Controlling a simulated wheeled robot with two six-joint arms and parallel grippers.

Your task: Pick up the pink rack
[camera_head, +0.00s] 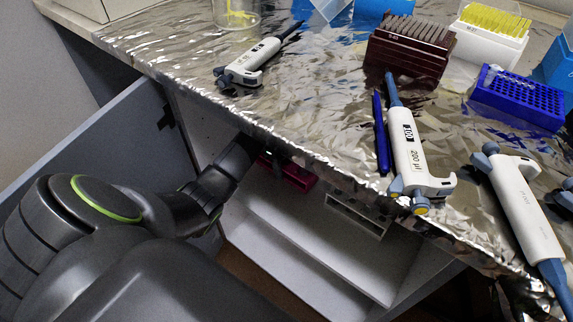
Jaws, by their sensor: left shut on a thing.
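The pink rack (296,176) is a dark pink block below the front edge of the foil-covered bench, in front of the open cabinet space. Only part of it shows; the bench edge and my gripper hide the rest. My left arm reaches in from the left, and my left gripper (267,156) is at the rack's left end, shut on it. The fingers are small, dark and partly hidden under the bench edge. My right gripper is not in view.
The foil-covered bench top (300,100) overhangs the rack. Pipettes lie at its front, including one labelled 200 µl (408,145). A brown tip rack (410,48), a blue rack (518,98) and a yellow-tip box (492,32) stand behind. A white shelf (300,245) is below.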

